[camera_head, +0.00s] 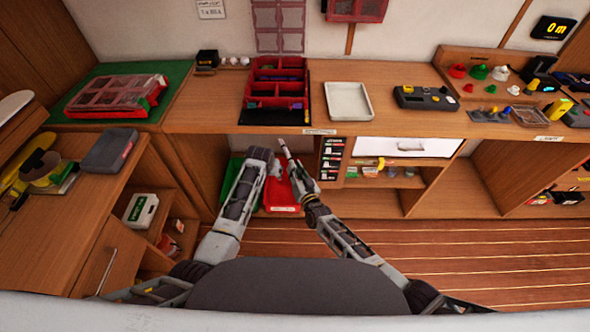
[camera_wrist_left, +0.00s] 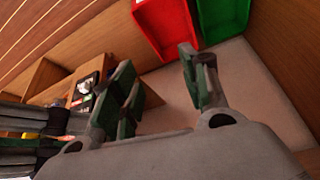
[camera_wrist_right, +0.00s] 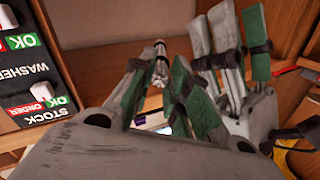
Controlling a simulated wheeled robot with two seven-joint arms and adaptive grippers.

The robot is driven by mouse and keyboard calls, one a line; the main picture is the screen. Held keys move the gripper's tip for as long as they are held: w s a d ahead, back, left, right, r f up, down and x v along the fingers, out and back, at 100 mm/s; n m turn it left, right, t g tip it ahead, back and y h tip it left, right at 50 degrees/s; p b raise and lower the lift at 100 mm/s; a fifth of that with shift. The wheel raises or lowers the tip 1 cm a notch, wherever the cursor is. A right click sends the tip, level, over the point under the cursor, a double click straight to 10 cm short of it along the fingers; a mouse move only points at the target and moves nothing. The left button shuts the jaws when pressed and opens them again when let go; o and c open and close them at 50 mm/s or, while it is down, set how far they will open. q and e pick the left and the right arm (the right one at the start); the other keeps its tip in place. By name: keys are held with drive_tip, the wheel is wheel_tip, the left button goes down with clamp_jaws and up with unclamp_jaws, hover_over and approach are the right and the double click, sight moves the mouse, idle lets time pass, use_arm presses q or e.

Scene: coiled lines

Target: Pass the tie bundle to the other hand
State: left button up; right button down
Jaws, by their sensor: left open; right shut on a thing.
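The tie bundle (camera_wrist_right: 160,66) is a thin pale bundle with a dark band. It stands between the green-padded fingertips of my right gripper (camera_wrist_right: 158,80), which is shut on it. In the head view the bundle (camera_head: 284,148) sticks up and left from my right gripper (camera_head: 292,167). My left gripper (camera_head: 275,166) is close beside it on the left, partly hard to make out. In the left wrist view my left gripper (camera_wrist_left: 155,85) has its fingers spread, with no bundle visible between them. The left gripper's fingers (camera_wrist_right: 232,55) also show just right of the bundle in the right wrist view.
A red bin (camera_head: 282,194) and a green bin (camera_wrist_left: 222,18) sit low behind the grippers. The workbench (camera_head: 400,122) above carries a red organiser (camera_head: 277,98), a white tray (camera_head: 348,101) and a meter (camera_head: 425,97). Labelled shelves (camera_head: 330,158) stand close on the right.

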use_arm(q)
drive_tip(key=s+a+f+g, duration=0.1)
drive_tip(key=s+a+f, duration=0.3)
drive_tip(key=s+f, duration=0.95)
drive_tip(key=s+a+f+g, duration=0.1)
drive_tip(key=s+a+f, duration=0.3)
drive_tip(key=s+f, duration=0.95)
drive_tip(key=s+a+f, duration=0.3)
drive_tip(key=s+f, duration=0.1)
drive_tip(key=s, duration=0.6)
drive_tip(key=s+a+f+g, duration=0.1)
drive_tip(key=s+a+f, duration=0.2)
drive_tip(key=s, duration=0.8)
drive_tip(key=s+a+f+g+y, duration=0.1)
drive_tip(key=s+a+f, duration=0.2)
drive_tip(key=s+f, duration=0.3)
drive_tip(key=s, duration=0.4)
drive_tip(key=shift+s+a+m, duration=0.2)
drive_tip(key=shift+a+m, duration=0.1)
drive_tip(key=shift+a, duration=0.05)
